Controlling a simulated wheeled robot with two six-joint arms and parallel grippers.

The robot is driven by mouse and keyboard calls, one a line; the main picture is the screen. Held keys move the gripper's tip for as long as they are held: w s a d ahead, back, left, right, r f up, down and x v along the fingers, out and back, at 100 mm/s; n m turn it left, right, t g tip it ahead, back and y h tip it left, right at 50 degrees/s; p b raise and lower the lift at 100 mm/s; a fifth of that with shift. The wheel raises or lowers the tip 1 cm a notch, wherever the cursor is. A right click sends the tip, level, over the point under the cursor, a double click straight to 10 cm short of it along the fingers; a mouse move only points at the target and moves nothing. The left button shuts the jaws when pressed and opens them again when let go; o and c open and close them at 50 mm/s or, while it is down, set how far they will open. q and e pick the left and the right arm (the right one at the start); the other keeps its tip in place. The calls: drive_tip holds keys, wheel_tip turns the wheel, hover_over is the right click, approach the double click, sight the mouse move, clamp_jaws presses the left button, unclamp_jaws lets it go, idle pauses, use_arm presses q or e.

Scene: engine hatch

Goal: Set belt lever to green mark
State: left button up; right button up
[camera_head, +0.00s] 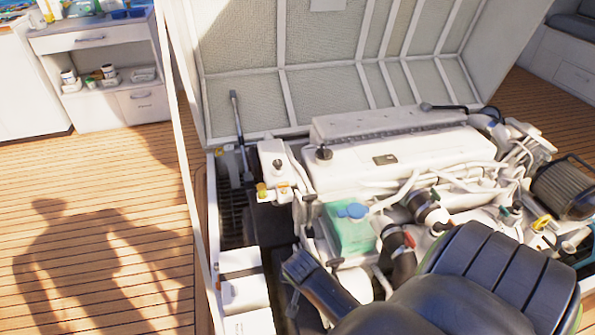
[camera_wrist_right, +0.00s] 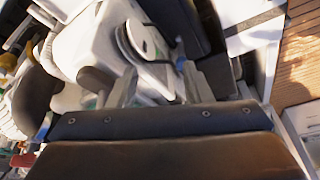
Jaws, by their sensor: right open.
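My right gripper (camera_wrist_right: 144,82) is open, with its two grey fingers apart in the right wrist view. Between and beyond them is a white engine part (camera_wrist_right: 92,42) with a dark looped band (camera_wrist_right: 146,44) around a pale oval piece. I cannot tell for sure which part is the belt lever. No clear green mark can be made out; only small, blurred greenish spots show near the fingers. In the head view my dark right arm reaches in from the bottom right over the front of the engine (camera_head: 400,158) and hides that area. My left gripper is not in view.
The raised hatch lid (camera_head: 330,85) stands behind the engine. A green tank with a blue cap (camera_head: 350,228) sits near my right arm, among hoses and pipes. A round ribbed filter (camera_head: 566,190) is at the right. Open wooden deck (camera_head: 95,225) lies left.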

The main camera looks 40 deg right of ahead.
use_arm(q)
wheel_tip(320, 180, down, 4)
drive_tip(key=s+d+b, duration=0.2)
use_arm(e)
drive_tip(key=w+d+f+m+h, duration=0.1)
drive_tip(key=w+m, duration=0.5)
drive_tip(key=w, duration=0.2)
drive_tip(key=b+x, duration=0.2)
drive_tip(key=x, duration=0.3)
drive_tip(key=b+x, duration=0.2)
drive_tip(key=x, duration=0.2)
drive_tip(key=s+b+x, duration=0.1)
drive_tip(key=x, duration=0.4)
drive_tip(key=shift+w+d+f+b, duration=0.1)
drive_tip(key=shift+d+f+b, duration=0.2)
drive_tip(key=shift+b, duration=0.1)
drive_tip(key=shift+b+x, duration=0.4)
drive_tip(key=shift+x, duration=0.55)
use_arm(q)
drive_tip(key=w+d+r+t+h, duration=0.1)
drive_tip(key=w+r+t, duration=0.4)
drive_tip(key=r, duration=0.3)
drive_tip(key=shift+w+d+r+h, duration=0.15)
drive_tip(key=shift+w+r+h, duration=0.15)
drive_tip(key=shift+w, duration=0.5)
use_arm(e)
drive_tip(key=shift+d+f, duration=0.15)
drive_tip(key=shift+f, duration=0.05)
clamp_jaws()
